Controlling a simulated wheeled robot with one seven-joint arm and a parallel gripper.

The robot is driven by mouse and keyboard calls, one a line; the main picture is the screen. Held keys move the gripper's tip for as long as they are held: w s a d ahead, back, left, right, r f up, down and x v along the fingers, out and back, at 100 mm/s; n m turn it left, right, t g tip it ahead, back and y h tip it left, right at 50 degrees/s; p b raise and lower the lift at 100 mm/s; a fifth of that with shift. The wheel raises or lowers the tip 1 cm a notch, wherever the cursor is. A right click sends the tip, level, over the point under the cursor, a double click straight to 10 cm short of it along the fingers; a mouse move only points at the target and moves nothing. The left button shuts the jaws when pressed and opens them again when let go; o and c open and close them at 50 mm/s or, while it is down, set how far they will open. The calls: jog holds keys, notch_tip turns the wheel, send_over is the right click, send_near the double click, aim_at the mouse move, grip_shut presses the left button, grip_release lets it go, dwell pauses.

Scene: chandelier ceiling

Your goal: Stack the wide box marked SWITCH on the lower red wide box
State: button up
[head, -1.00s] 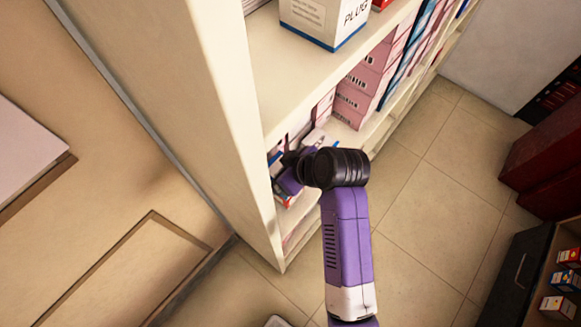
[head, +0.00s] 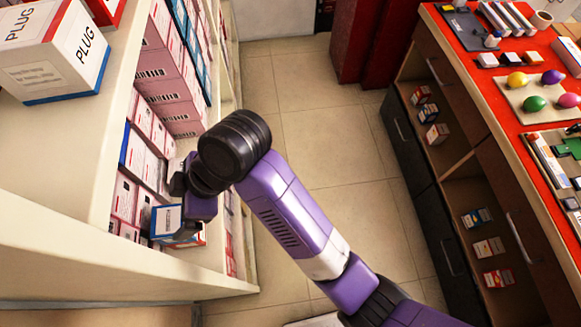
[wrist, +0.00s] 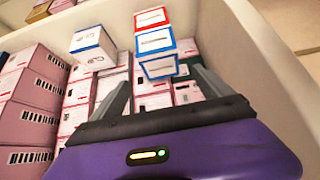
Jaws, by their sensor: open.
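My gripper (wrist: 160,74) is inside a shelf bay, and its two fingers are spread apart. In the wrist view a blue-edged box (wrist: 159,67) shows between and just beyond the fingertips, and I cannot tell whether they touch it. Beyond it are another blue-edged box (wrist: 154,41) and a red wide box (wrist: 150,18). In the head view my gripper (head: 194,208) hangs beside a blue-edged box (head: 164,221) and a red-edged box (head: 192,239), partly hiding them. The lettering on these boxes is too small to read, so I cannot tell which is marked SWITCH.
Pink-labelled boxes (wrist: 30,95) are stacked beside the bay, and another blue-edged box (wrist: 93,46) stands to the left. The pale shelf wall (wrist: 258,60) is close on the right. A PLUG box (head: 60,50) stands on the upper shelf. The floor (head: 300,130) is clear.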

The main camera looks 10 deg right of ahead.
jog(key=s+d+f+m+t, duration=0.25)
jog(key=d+f+m, duration=0.2)
jog(key=d, duration=0.25)
jog(key=s+d+f+m+t, duration=0.1)
jog(key=d+f+m+t, duration=0.3)
jog(key=d+f, duration=0.3)
jog(key=s+d+r+m+t+h, duration=0.1)
jog(key=s+d+m+t+h, duration=0.15)
jog(key=d, duration=0.35)
jog(key=s+d+r+m+t+h, duration=0.1)
jog(key=s+d+r+m, duration=0.1)
jog(key=s+d, duration=0.3)
jog(key=s+d+r+m+t+h, duration=0.3)
jog(key=s+d+r+m+t, duration=0.1)
jog(key=s+d+r, duration=0.6)
notch_tip(320, 180, up, 4)
jog(key=shift+s+d+f+h, duration=0.2)
jog(key=shift+s+d+h, duration=0.15)
jog(key=shift+s, duration=0.25)
